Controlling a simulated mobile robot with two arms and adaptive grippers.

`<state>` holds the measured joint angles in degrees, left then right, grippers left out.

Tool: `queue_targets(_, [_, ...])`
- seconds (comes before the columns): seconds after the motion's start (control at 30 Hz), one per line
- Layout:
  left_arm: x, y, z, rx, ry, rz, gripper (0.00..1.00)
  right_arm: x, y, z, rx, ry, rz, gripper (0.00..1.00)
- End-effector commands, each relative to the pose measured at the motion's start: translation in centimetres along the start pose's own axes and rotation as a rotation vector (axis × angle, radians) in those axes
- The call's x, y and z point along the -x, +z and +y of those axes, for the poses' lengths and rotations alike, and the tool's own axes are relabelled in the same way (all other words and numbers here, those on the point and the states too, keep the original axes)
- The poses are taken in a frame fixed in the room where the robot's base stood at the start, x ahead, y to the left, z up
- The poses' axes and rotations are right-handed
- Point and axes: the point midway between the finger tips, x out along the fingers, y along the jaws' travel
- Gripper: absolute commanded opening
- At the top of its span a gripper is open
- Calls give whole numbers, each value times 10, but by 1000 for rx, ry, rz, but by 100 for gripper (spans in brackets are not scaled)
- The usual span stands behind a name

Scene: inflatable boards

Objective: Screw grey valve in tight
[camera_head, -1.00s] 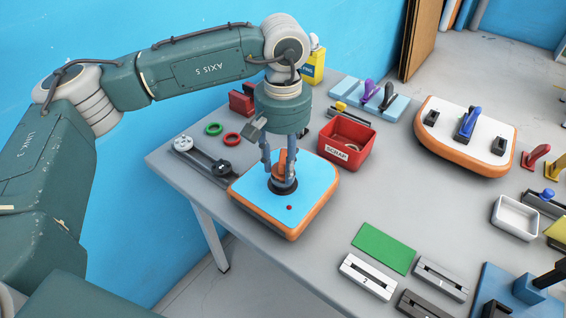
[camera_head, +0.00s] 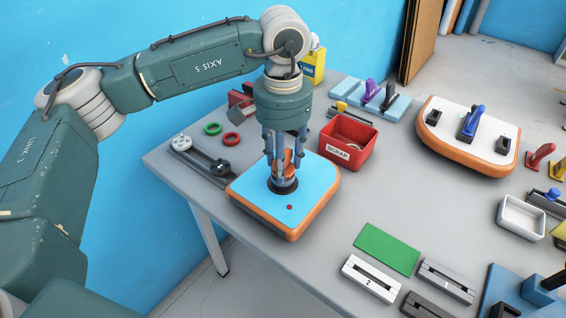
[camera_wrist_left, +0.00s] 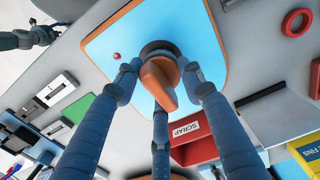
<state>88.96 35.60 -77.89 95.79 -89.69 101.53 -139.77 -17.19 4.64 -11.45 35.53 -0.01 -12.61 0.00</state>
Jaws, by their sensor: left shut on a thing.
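The blue-topped board with an orange edge (camera_head: 248,190) lies flat near the table's left side. A dark grey round valve (camera_head: 284,187) sits in its top; it also shows in the left wrist view (camera_wrist_left: 157,47). An orange tool (camera_wrist_left: 158,82) stands upright on the valve and hides part of it. My left gripper (camera_head: 282,170) points down over the valve. Its three fingers (camera_wrist_left: 160,95) are closed around the orange tool. How deep the valve sits in the board cannot be told.
A red scrap bin (camera_head: 347,143) stands close behind and right of the board. Red and green rings (camera_head: 222,133) and a dark tool with a round end (camera_head: 203,160) lie to the left. A white-topped board (camera_head: 490,125) is at the back right. The table's middle is clear.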

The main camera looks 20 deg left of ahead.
Motion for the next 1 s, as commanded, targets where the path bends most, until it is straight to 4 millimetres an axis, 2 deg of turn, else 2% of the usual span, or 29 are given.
queue_targets(0.1, [0,0,0,-70,1,0,8,-3,0,0,0,0,0,60])
queue_targets(0.43, [0,0,0,-101,1,0,8,-4,0,-1,0,-1,0,60])
queue_targets(0.7, [-1,0,0,-359,0,0,8,-13,0,-5,8,-6,4,60])
queue_targets(0.93, [-1,0,0,-378,0,-1,8,-13,0,-5,1,-6,4,60])
queue_targets(0.97, [-1,0,0,-378,0,-1,41,-13,0,-5,-1,-5,4,60])
queue_targets(1.0, [-1,0,0,-377,0,-1,49,-13,0,-4,-3,-5,3,60])
